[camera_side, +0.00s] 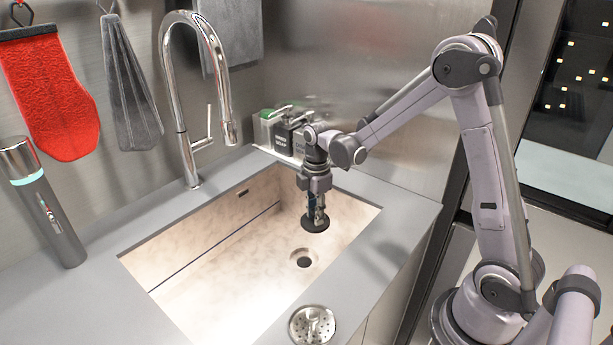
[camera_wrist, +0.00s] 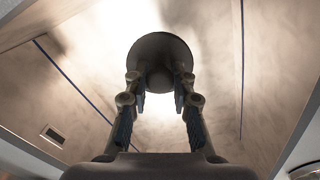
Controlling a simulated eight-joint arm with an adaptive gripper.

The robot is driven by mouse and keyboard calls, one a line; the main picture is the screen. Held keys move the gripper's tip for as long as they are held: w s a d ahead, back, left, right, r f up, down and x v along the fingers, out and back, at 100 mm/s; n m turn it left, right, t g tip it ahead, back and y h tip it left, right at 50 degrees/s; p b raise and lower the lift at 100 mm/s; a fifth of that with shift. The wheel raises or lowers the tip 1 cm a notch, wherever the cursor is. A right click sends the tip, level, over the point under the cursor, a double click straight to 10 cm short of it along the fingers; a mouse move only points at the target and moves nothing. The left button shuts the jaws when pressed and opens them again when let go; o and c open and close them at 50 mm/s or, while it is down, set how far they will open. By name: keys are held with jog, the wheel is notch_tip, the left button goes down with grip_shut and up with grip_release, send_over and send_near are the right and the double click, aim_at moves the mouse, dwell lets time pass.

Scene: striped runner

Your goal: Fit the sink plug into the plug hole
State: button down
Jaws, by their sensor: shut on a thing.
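The sink plug (camera_side: 314,223) is a dark round disc held level below my gripper (camera_side: 318,208), in the air above the basin. My gripper is shut on it. In the wrist view the plug (camera_wrist: 160,52) shows between and beyond the two fingers of my gripper (camera_wrist: 159,82). The plug hole (camera_side: 303,258) is a dark round opening with a rim in the floor of the pale sink (camera_side: 215,280). In the side view the plug appears above and slightly right of the hole, apart from it. The wrist view does not show the hole.
A metal strainer (camera_side: 312,325) lies on the grey counter (camera_side: 400,225) at the front. A chrome tap (camera_side: 182,110) and bottles in a caddy (camera_side: 283,130) stand behind the sink. A grey cylinder (camera_side: 42,205) stands at left. The basin walls surround the hole; its floor is otherwise clear.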

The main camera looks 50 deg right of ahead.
aim_at(304, 221)
jog(key=f, duration=0.1)
jog(key=w+a+f, duration=0.1)
jog(key=f, duration=0.1)
jog(key=w+a+f, duration=0.1)
jog(key=shift+a+f, duration=0.1)
jog(key=shift+f, duration=5.1)
jog(key=shift+f, duration=0.15)
jog(key=c, duration=1.1)
grip_release()
